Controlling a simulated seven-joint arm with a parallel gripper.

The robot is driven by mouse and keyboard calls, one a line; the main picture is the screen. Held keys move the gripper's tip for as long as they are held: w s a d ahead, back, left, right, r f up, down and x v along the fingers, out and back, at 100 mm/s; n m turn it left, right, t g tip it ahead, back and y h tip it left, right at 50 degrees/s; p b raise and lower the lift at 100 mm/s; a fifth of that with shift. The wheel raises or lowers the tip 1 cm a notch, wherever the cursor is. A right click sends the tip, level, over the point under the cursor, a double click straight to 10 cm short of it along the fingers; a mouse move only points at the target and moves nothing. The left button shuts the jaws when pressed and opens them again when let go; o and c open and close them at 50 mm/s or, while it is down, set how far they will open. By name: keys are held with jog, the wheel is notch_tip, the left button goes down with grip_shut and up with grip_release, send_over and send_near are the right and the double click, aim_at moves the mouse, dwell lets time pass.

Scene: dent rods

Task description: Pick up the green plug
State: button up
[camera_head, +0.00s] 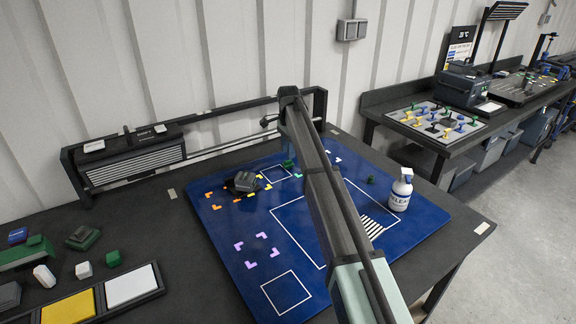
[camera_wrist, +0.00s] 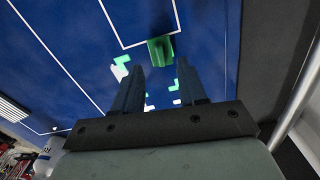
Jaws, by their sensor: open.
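A small green block (camera_wrist: 160,50), likely the green plug, stands on the blue mat (camera_wrist: 205,40) at the edge of a white outlined square in the wrist view. My gripper (camera_wrist: 160,80) is open and empty, its two dark fingers pointing toward the mat. The green block appears just beyond the fingertips, roughly in line with the gap between them. In the head view a green piece (camera_head: 288,163) shows beside my arm, near a white square. My fingers are hidden there. Another small green piece (camera_head: 371,180) sits farther right on the mat.
A white bottle (camera_head: 401,190) stands at the mat's right side. A dark grey object (camera_head: 243,182) sits left of the green piece. A dark rail (camera_head: 215,115) runs along the back. Loose blocks and a tray (camera_head: 130,285) lie at left. The mat's front is clear.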

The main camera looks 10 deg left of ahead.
aim_at(288, 164)
notch_tip(288, 164, down, 4)
jog(key=shift+a+f, duration=0.1)
jog(key=shift+c, duration=0.2)
grip_shut()
dwell(0.3)
